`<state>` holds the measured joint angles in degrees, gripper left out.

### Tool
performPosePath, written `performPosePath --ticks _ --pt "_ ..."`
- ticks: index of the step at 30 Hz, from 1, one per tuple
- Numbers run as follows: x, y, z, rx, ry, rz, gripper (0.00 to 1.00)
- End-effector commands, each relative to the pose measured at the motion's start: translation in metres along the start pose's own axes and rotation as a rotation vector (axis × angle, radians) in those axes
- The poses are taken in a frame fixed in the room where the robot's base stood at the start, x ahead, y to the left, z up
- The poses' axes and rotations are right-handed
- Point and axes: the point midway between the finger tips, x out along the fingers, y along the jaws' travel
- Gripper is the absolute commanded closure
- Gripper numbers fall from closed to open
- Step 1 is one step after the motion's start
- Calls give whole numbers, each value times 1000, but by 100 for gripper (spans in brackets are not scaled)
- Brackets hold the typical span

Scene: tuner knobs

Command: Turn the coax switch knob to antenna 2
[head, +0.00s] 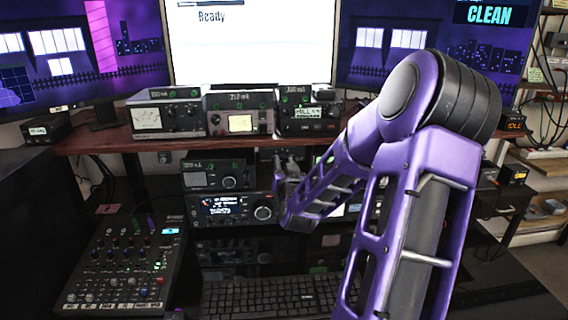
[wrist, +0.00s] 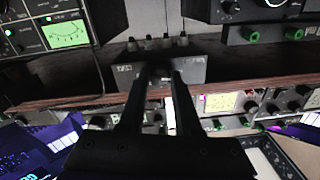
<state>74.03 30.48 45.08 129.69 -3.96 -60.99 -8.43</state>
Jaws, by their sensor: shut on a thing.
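The coax switch is a small grey box (wrist: 195,72) in the middle of the wrist view, with several connectors along its upper edge and a small label at its left. My gripper (wrist: 160,74) reaches its face, and its two dark fingers are shut on the dark knob (wrist: 160,69) there. The fingers hide most of the knob, so its pointer and the antenna marks cannot be read. In the head view my gripper (head: 279,178) is at the equipment below the shelf, partly behind my purple arm. The switch cannot be made out clearly there.
Several meter boxes (head: 165,116) stand on the wooden shelf (head: 95,141) above. A radio with a lit display (head: 222,207) is left of my gripper. A mixer (head: 125,262) and a keyboard (head: 270,296) lie on the desk below. Equipment crowds closely around the switch.

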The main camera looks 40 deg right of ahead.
Motion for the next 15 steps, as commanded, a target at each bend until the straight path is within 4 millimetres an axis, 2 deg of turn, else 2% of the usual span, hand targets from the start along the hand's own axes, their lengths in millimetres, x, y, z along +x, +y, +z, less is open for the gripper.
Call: performPosePath --ticks 8,15 --pt "0 0 0 111 6 -2 100" --pt "0 0 0 311 14 -4 100"
